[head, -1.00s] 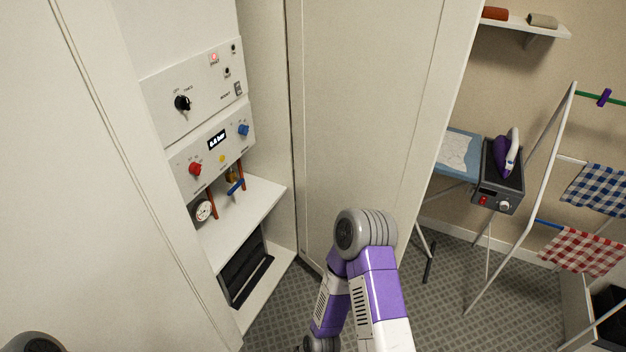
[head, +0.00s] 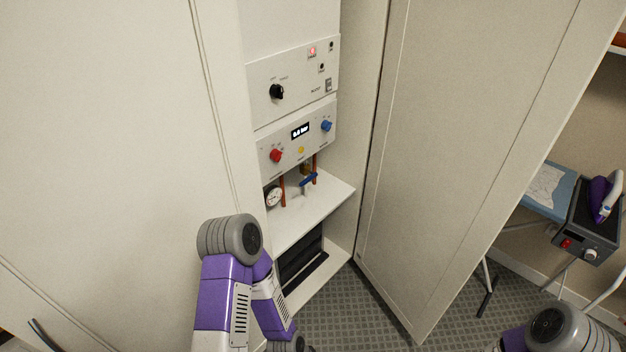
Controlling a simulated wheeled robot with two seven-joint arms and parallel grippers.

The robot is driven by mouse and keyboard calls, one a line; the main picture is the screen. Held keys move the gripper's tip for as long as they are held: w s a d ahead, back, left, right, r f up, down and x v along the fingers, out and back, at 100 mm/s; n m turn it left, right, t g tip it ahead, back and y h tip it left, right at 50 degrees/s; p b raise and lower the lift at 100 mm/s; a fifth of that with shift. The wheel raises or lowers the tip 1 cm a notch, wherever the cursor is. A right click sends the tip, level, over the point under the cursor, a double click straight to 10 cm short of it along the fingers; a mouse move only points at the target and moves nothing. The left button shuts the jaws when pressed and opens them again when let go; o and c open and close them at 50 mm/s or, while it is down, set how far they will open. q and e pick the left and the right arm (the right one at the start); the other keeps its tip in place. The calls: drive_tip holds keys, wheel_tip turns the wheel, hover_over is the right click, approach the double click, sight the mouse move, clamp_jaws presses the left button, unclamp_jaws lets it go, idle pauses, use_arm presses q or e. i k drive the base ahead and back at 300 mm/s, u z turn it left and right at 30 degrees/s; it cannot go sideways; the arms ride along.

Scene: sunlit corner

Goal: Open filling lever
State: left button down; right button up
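The filling lever (head: 309,180) is a small blue handle on a brass valve under the boiler's control panel, above the white shelf in the open cabinet. It slants up to the right and nothing touches it. Copper-coloured pipes (head: 315,168) run down beside it. A round pressure gauge (head: 273,197) sits to its left. The panel (head: 290,150) has a red knob (head: 276,155), a blue knob (head: 326,126) and a lit display (head: 300,131). My purple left arm rises below and left of the gauge, and my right arm shows at the bottom right. Neither gripper is in view.
An open cabinet door (head: 470,130) stands right of the boiler; a pale panel (head: 110,130) fills the left. The white shelf (head: 310,210) lies under the lever, with a dark grille (head: 301,265) below. An ironing board (head: 546,189) and iron (head: 604,196) stand at far right.

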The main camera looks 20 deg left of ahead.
sight(314, 175)
drive_tip(key=i, duration=1)
